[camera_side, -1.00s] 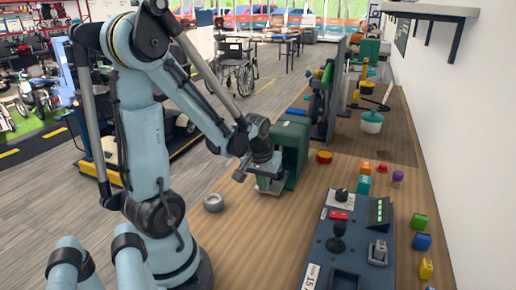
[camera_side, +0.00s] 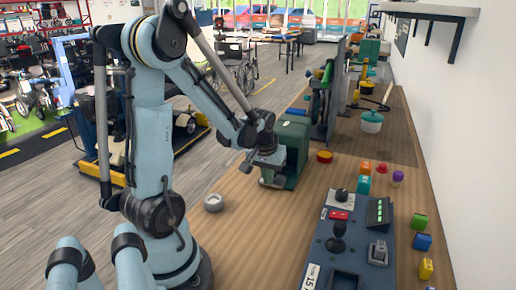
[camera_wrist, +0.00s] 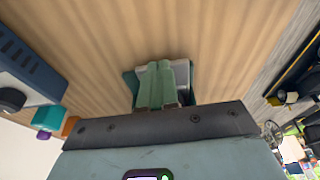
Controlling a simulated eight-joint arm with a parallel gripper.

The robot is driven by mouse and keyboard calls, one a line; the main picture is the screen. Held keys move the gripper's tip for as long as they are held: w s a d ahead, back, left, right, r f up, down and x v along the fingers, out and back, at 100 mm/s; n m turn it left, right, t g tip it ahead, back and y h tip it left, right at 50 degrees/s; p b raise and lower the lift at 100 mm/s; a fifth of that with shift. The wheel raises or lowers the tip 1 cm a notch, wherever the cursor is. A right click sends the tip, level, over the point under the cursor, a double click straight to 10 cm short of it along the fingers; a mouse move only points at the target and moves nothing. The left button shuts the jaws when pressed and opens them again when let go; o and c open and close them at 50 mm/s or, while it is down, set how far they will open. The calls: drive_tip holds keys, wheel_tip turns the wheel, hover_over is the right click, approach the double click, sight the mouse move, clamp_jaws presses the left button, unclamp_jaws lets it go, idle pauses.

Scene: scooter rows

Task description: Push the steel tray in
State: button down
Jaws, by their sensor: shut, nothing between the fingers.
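A dark green box-shaped housing (camera_side: 295,150) stands on the wooden bench. The light grey steel tray (camera_side: 271,184) shows low at its front, partly covered by my gripper (camera_side: 264,174). My gripper is right at the tray; I cannot tell whether they touch. In the wrist view, my gripper's green fingers (camera_wrist: 160,66) lie side by side, shut and empty. A grey part of the tray (camera_wrist: 183,74) shows just right of them, and my wrist hides the rest.
A control panel (camera_side: 345,240) with knobs stands at front right. Several small coloured blocks (camera_side: 422,242) line the wall side.

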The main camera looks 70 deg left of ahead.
drive_tip(key=shift+w+a, duration=0.2)
idle(0.3)
drive_tip(key=shift+w+a, duration=0.35)
drive_tip(key=shift+s+d+v, duration=0.1)
drive_tip(key=shift+d+v, duration=0.05)
drive_tip(key=shift+v, duration=1.2)
drive_tip(key=shift+s+d+v, duration=0.15)
drive_tip(key=shift+v, duration=1.15)
